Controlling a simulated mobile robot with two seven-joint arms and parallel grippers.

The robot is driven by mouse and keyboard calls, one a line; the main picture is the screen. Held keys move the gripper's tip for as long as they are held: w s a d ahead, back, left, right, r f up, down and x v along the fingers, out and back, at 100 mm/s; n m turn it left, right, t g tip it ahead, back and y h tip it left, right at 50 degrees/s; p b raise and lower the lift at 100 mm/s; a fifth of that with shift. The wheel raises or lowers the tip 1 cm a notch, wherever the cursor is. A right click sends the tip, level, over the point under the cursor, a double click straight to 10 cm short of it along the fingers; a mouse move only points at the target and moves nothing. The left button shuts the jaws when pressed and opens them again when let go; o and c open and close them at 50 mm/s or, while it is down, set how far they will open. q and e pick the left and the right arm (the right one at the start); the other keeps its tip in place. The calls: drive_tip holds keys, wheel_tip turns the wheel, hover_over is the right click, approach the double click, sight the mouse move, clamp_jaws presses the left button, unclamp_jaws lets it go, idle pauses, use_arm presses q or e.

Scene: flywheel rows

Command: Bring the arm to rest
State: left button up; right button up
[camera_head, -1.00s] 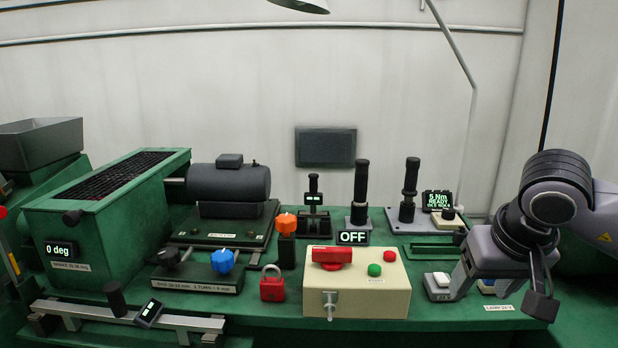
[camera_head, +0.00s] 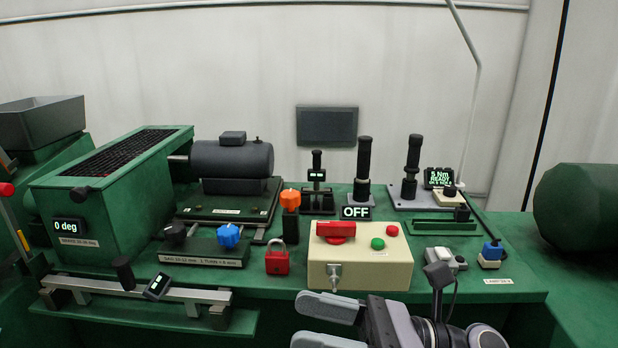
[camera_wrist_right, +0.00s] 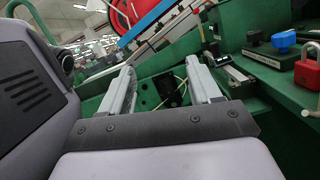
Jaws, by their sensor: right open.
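My right gripper (camera_head: 299,322) is low at the bottom of the head view, in front of the bench. Its two grey fingers point left and stand apart, with nothing between them. Its arm reaches in from the bottom right, and part of it is cut off by the frame edge. In the right wrist view the same gripper (camera_wrist_right: 162,82) is open and empty, its fingers apart in front of the bench. My left gripper is not in view.
The green bench (camera_head: 450,283) carries a beige switch box (camera_head: 335,282), a red padlock (camera_head: 277,262), a blue knob (camera_head: 228,235) and a dark motor (camera_head: 231,160). A steel rail (camera_head: 100,287) runs along the front left. A green cylinder (camera_head: 580,207) stands at right.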

drive_tip(key=w+d+f+m+t+h, duration=0.3)
drive_tip(key=d+f+m+t+h, duration=0.4)
drive_tip(key=m, duration=1.1)
drive_tip(key=w+d+f+m+t+h, duration=0.2)
drive_tip(key=d+f+m+t+h, duration=0.5)
drive_tip(key=m, duration=1)
drive_tip(key=s+d+f+m+g+h, duration=0.25)
drive_tip(key=s+f+m, duration=0.4)
drive_tip(key=f, duration=0.35)
drive_tip(key=s+d+f+m+g+h, duration=0.1)
drive_tip(key=s+f+m+g+h, duration=0.15)
drive_tip(key=s+f+m, duration=0.6)
use_arm(q)
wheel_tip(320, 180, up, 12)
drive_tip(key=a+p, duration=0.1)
drive_tip(key=p, duration=1.4)
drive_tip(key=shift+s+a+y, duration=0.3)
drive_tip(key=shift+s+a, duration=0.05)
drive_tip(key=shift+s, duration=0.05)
use_arm(e)
wheel_tip(320, 180, up, 12)
drive_tip(key=w+d+n, duration=0.1)
drive_tip(key=w, duration=0.1)
drive_tip(key=shift+d+f+n, duration=0.25)
drive_tip(key=shift+d+n, duration=0.05)
drive_tip(key=shift+n, duration=0.1)
drive_tip(key=shift+w, duration=0.1)
